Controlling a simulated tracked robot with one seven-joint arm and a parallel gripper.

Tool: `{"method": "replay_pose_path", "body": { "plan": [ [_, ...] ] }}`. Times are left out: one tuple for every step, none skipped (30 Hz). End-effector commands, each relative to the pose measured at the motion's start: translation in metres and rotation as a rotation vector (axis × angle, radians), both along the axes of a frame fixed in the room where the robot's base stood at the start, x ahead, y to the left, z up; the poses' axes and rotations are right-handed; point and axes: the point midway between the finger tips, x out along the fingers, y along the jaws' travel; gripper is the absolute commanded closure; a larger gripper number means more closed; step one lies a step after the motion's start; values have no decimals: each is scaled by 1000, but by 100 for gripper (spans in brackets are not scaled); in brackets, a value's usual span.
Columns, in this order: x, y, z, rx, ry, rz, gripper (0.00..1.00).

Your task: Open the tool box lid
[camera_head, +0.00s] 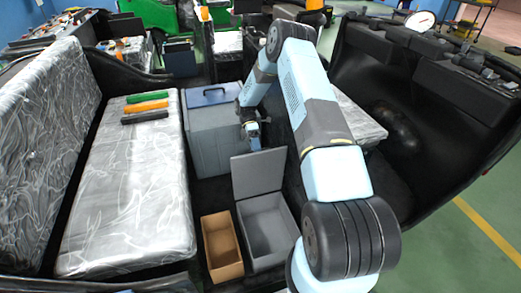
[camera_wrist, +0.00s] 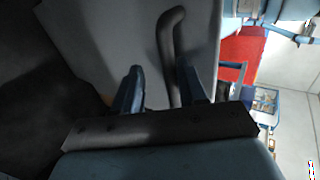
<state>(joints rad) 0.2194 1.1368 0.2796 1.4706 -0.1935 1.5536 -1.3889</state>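A large grey box (camera_head: 215,140) with a blue lid (camera_head: 207,97) stands beyond the smaller boxes in the head view; its lid looks shut. My gripper (camera_head: 251,131) is by its right side, pointing down. In the wrist view my gripper (camera_wrist: 160,88) has its two blue fingers apart. A dark curved handle (camera_wrist: 168,40) on a grey surface (camera_wrist: 110,40) runs down between the fingers, closer to the right one. I cannot tell whether the fingers touch it. A smaller grey box (camera_head: 266,232) stands in front with its lid (camera_head: 257,172) upright and open, looking empty inside.
A brown open box (camera_head: 221,247) is beside the small grey box. A plastic-wrapped seat (camera_head: 130,200) on the left holds green, orange and black bars (camera_head: 146,107). A black dashboard (camera_head: 420,60) is at the right. The space around my gripper is narrow.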

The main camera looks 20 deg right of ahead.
Motion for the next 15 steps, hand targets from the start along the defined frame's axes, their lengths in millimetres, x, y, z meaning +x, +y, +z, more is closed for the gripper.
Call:
{"method": "replay_pose_path", "body": {
  "plan": [
    [0,1,0,1,0,1,60],
    [0,1,1,2,-1,1,60],
    [1,2,1,2,-1,1,60],
    [1,2,1,2,-1,0,60],
    [1,2,1,2,-1,0,60],
    [1,2,2,2,-1,0,60],
    [1,2,2,2,-1,0,60],
    [1,2,2,2,-1,0,60],
    [1,2,2,2,-1,0,60],
    [2,2,3,2,-2,0,60],
    [3,2,3,3,-2,-1,60],
    [6,2,5,3,-3,-1,60],
    [8,2,6,3,-4,-1,60],
    [11,2,8,3,-4,-1,60],
    [15,2,11,2,-3,0,60]
  ]
}}
